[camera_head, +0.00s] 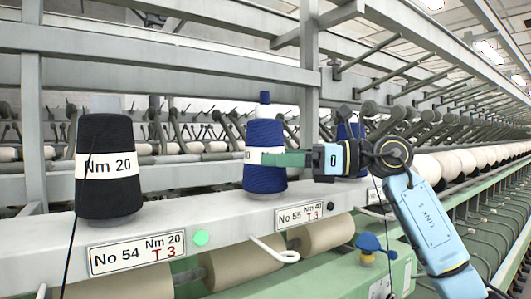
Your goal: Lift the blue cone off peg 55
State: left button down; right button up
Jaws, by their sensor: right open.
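The blue cone (265,182) with a white label band stands upright on the rail above the plate reading No 55 (299,216). A blue tip (265,97) sticks up from its top. My right gripper (268,159) comes in from the right at mid-height of the cone. One green finger crosses in front of the label and covers part of it. The other finger is hidden, so I cannot tell whether the fingers touch the cone. The gripper is open. My left gripper is not in view.
A black cone (107,165) labelled Nm 20 stands left above the No 54 plate (137,254). Another blue cone (344,131) is partly hidden behind my right gripper. A grey upright post (309,75) rises close behind the gripper. White bobbins (460,163) line the right.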

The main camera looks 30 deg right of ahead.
jog(key=x, duration=0.3)
jog(key=shift+w+a+r+p, duration=0.1)
jog(key=shift+a+p, duration=0.1)
jog(key=shift+p, duration=0.15)
jog(key=c, duration=1.2)
jog(key=shift+d, duration=0.1)
jog(key=shift+c, duration=0.8)
jog(key=shift+r, duration=0.1)
